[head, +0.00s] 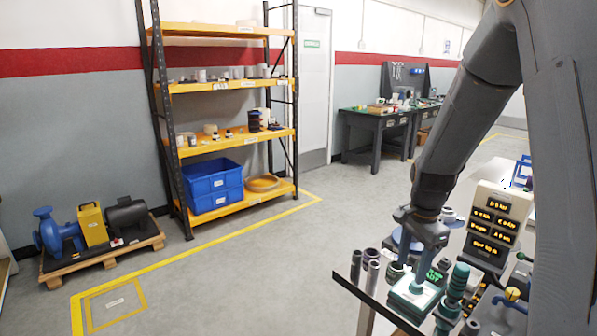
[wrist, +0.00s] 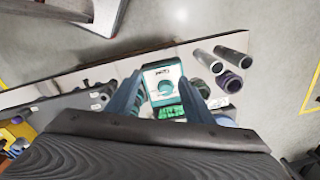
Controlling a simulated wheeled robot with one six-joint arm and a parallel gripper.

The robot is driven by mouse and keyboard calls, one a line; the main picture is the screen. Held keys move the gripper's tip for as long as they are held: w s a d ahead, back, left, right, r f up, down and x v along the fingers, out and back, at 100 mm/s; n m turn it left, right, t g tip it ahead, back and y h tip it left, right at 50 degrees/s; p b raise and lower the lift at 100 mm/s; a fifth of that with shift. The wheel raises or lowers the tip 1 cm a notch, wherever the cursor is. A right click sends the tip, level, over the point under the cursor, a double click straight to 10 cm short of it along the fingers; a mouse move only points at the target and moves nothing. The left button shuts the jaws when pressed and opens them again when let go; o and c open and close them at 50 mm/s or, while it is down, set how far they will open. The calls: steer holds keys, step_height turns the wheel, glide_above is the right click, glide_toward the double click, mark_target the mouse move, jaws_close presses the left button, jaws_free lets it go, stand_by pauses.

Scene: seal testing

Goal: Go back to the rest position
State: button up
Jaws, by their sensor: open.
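My gripper (head: 420,240) is at the bench on the right of the head view, pointing down. In the wrist view its two dark fingers (wrist: 160,82) are apart, with no object clearly held. In the head view a white and teal device (head: 412,298) with a green lit display is just below my gripper. I cannot tell whether the fingers touch it.
Dark and grey cylinders (head: 370,270) stand by the bench edge, close to my gripper. A teal stacked fitting (head: 455,288) and a beige panel with lit readouts (head: 494,222) stand to the right. A shelf rack (head: 222,138) is across the open floor.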

steer(key=s+a+r+n, duration=0.1)
steer(key=s+a+n, duration=0.5)
steer(key=s, duration=0.3)
steer(key=s+a+r+n, duration=0.1)
steer(key=s+a+n, duration=0.4)
steer(key=s+n, duration=0.3)
steer(key=shift+s+a+r+n, duration=0.3)
steer(key=shift+s+a+r, duration=0.1)
steer(key=shift+s, duration=0.35)
